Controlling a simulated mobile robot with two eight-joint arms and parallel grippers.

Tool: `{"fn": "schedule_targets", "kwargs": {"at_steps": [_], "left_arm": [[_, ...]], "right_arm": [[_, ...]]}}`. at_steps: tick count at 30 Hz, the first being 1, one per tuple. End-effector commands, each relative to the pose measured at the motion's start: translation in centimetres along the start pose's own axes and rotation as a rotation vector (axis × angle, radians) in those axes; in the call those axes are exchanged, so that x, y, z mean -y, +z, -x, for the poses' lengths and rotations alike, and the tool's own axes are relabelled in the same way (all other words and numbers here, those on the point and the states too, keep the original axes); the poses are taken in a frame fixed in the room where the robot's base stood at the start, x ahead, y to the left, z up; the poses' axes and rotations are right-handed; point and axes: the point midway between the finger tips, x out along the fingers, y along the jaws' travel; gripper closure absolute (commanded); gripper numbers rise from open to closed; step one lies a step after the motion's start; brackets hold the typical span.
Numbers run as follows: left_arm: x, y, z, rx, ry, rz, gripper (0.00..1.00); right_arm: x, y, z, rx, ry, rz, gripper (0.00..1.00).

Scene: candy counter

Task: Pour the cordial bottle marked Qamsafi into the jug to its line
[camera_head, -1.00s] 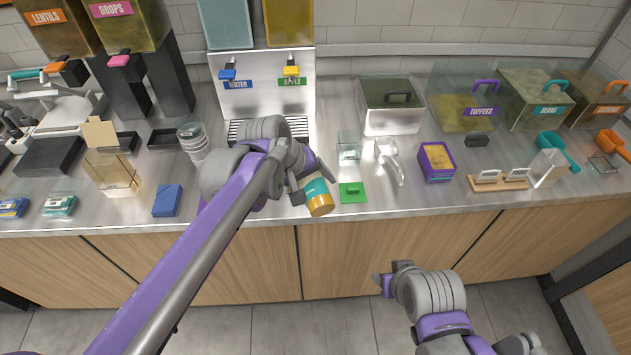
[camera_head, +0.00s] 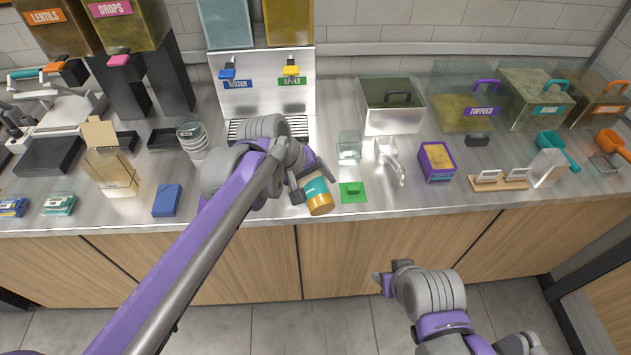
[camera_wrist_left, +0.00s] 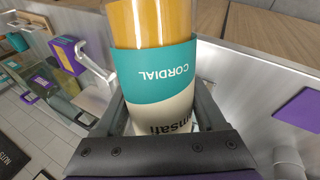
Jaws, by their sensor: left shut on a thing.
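The cordial bottle (camera_head: 320,204) is held tilted above the counter's front edge, its orange end toward the front. My left gripper (camera_head: 309,183) is shut on it. In the left wrist view the bottle (camera_wrist_left: 152,68) fills the middle between the fingers (camera_wrist_left: 158,112). Its teal and white label reads CORDIAL, with a partly covered name ending in "msafi". I cannot pick out the jug or its line for certain; a small clear container (camera_head: 349,146) stands right of the bottle. My right gripper (camera_head: 384,283) is low in front of the cabinets, apart from everything; its jaw state is unclear.
A green flat piece (camera_head: 353,192) lies just right of the bottle. A clear scoop (camera_head: 390,160) and a purple box (camera_head: 436,161) are farther right. The dispenser (camera_head: 265,75) stands behind my left arm. A blue box (camera_head: 167,200) lies left. Some front counter is bare.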

Motion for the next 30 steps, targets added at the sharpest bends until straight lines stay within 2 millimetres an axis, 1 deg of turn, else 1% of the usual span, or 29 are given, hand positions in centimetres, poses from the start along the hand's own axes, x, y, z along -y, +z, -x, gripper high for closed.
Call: {"fn": "schedule_targets", "kwargs": {"at_steps": [5, 11, 13, 18, 21, 30], "left_arm": [[0.1, -0.2, -0.3, -0.083, 0.000, -0.043, 1.00], [0.1, -0.3, -0.3, -0.091, 0.000, -0.045, 1.00], [0.2, -0.3, -0.5, -0.118, 0.000, -0.059, 1.00], [0.7, -1.0, -1.6, -0.286, 0.000, -0.145, 1.00], [0.9, -1.5, -1.9, -0.348, 0.000, -0.172, 1.00], [0.6, -1.9, -1.4, -0.373, 0.000, -0.184, 1.00]], "right_arm": [[0.0, 0.1, -0.1, 0.001, 0.000, 0.000, 0.50], [0.0, 0.1, -0.1, 0.001, 0.000, 0.000, 0.50], [0.0, 0.3, -0.2, 0.002, 0.000, 0.000, 0.50], [0.0, 1.2, -1.0, 0.011, 0.000, 0.000, 0.50], [0.0, 1.5, -1.3, 0.013, 0.000, 0.000, 0.50], [0.0, 1.2, -1.0, 0.010, 0.000, 0.000, 0.50]]}}
